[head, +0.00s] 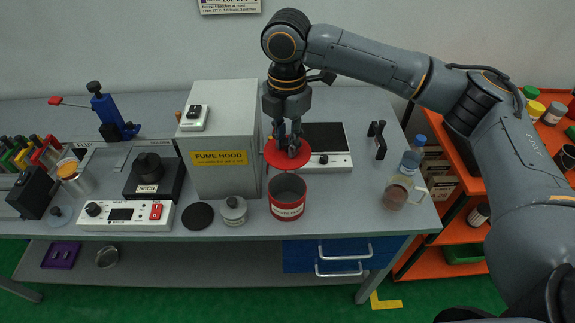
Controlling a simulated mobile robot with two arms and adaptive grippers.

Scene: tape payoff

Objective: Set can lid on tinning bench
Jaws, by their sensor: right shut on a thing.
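My right gripper (289,146) reaches down from above and is shut on the red can lid (273,155). The lid is a round disc, held nearly flat just above and behind the rim of a red can (287,208). The can stands upright and open on the grey tinning bench (345,205), with a white label on its front. The gripper fingers hide part of the lid. I cannot tell whether the lid touches the can's rim. My left gripper is out of view.
A grey fume hood box (222,150) stands left of the can. A lidded jar (233,210) and a black disc (198,216) lie left-front. A hot plate (326,140) is behind right; a glass mug (396,192) and bottle (412,155) stand farther right. Bench between can and mug is clear.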

